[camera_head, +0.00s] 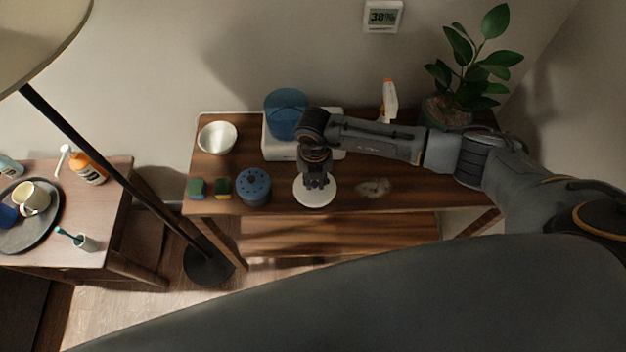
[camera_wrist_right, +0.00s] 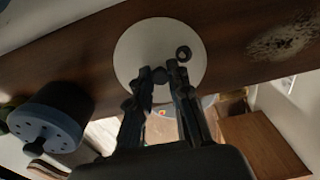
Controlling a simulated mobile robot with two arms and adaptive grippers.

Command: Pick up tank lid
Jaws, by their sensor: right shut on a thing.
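The tank lid, a white round disc (camera_head: 316,193), is at the front edge of the wooden table below my right gripper (camera_head: 317,184). In the right wrist view the lid (camera_wrist_right: 150,45) fills the upper middle, with a small dark ring on its face. The fingers of my right gripper (camera_wrist_right: 163,74) reach over the lid's near part and are shut on it; the exact contact is hard to see. I cannot tell whether the lid touches the tabletop. A translucent blue tank (camera_head: 287,113) stands on a white base (camera_head: 279,148) behind, partly hidden by my right arm. My left gripper is not in view.
A blue round canister (camera_head: 253,187) stands close left of the lid, with two sponges (camera_head: 209,188) farther left. A metal bowl (camera_head: 217,137), a spray bottle (camera_head: 389,101) and a potted plant (camera_head: 447,110) stand farther back. A powdery patch (camera_head: 373,187) lies right of the lid.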

